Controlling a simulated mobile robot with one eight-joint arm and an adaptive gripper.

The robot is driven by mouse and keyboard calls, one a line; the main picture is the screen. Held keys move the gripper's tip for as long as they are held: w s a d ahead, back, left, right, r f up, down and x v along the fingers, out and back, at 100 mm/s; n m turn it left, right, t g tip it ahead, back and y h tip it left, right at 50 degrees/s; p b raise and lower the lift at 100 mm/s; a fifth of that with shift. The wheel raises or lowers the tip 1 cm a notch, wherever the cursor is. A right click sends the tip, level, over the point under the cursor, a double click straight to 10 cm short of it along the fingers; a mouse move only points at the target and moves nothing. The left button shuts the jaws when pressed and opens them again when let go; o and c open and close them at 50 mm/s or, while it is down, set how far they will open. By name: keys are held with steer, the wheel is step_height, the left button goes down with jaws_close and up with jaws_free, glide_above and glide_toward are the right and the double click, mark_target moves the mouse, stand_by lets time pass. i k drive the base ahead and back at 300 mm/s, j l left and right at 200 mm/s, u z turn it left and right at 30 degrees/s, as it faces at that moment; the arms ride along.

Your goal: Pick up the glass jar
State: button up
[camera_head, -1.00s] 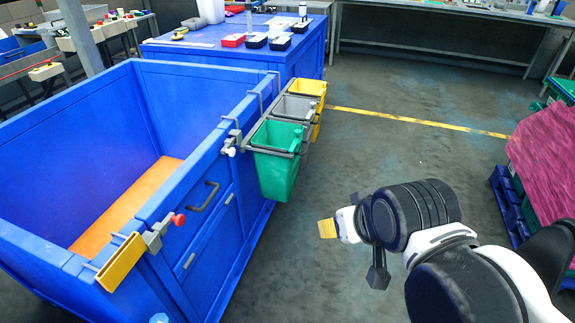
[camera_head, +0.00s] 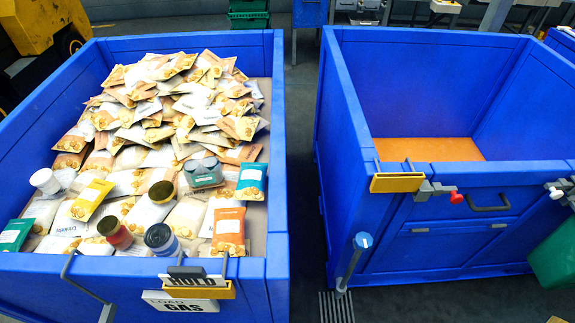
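Several jars stand or lie among packets in the left blue bin. One has a dark lid with a gold rim (camera_head: 162,192), one is red with a dark lid (camera_head: 115,234), one has a black lid and a bluish body (camera_head: 160,238), and a white tub (camera_head: 45,181) is at the left. I cannot tell which of them is glass. Only a small yellow-orange tip, apparently of my gripper (camera_head: 557,320), shows at the bottom right edge, far from the jars. Whether it is open or shut does not show.
The left blue bin (camera_head: 277,160) is heaped with snack packets (camera_head: 180,110) and has signs on its front wall. A second blue bin (camera_head: 345,95) with an orange floor stands to its right.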

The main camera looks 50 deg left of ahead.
mark_target(114, 232)
steer(key=u, duration=3.25)
steer(key=i+j+u, duration=0.2)
steer(key=i, duration=0.35)
steer(key=i+j+u, duration=0.2)
steer(key=i, duration=0.4)
